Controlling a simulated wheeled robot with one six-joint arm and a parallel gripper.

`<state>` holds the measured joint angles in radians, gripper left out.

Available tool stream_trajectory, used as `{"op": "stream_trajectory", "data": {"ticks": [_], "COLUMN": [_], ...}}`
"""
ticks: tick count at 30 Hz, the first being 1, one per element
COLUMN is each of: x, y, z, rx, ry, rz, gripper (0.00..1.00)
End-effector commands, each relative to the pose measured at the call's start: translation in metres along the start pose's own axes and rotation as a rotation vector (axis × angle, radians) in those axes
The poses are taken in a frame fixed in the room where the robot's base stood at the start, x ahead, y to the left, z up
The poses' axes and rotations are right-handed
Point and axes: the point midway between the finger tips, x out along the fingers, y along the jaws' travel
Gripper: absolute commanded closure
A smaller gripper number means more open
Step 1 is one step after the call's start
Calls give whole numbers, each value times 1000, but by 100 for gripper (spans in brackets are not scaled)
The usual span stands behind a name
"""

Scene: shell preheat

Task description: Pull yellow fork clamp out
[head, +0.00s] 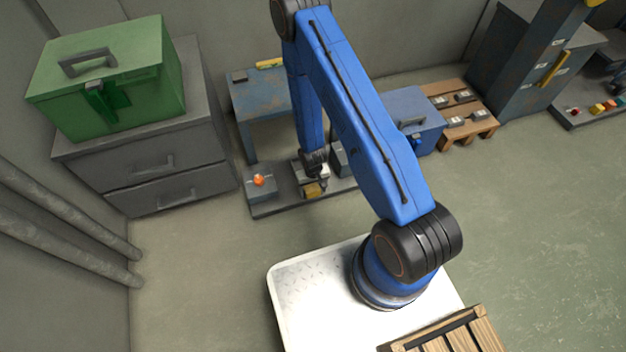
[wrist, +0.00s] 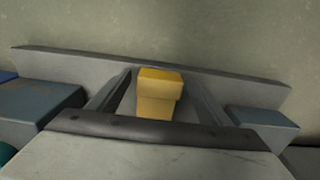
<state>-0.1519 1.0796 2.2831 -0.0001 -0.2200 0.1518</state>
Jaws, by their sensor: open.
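The yellow fork clamp (wrist: 160,97) stands as a small stepped block in the middle of the wrist view. My gripper (wrist: 158,78) is open, with one finger to the left of the clamp and one to the right. I cannot tell whether either finger touches it. In the head view the clamp (head: 312,190) is a small yellow patch on a low grey bench fixture, just below my gripper (head: 318,178). The clamp's lower part is hidden behind my gripper's dark crossbar in the wrist view.
A grey box with an orange knob (head: 259,181) stands left on the low grey platform (head: 275,208). Behind are a blue table (head: 258,95) and a blue box (head: 412,115). A drawer cabinet (head: 150,165) bears a green case (head: 110,80). The floor in front is clear.

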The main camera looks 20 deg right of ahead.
Motion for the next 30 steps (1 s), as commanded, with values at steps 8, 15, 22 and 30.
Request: {"op": "stream_trajectory", "data": {"ticks": [8,15,22,30], "x": [-37,-71,-103,-139], "y": [0,0,0,0], "z": [-1,0,0,0], "rx": [0,0,0,0], "ry": [2,1,2,2], "rz": [0,0,0,0], "gripper": [28,28,28,28]}}
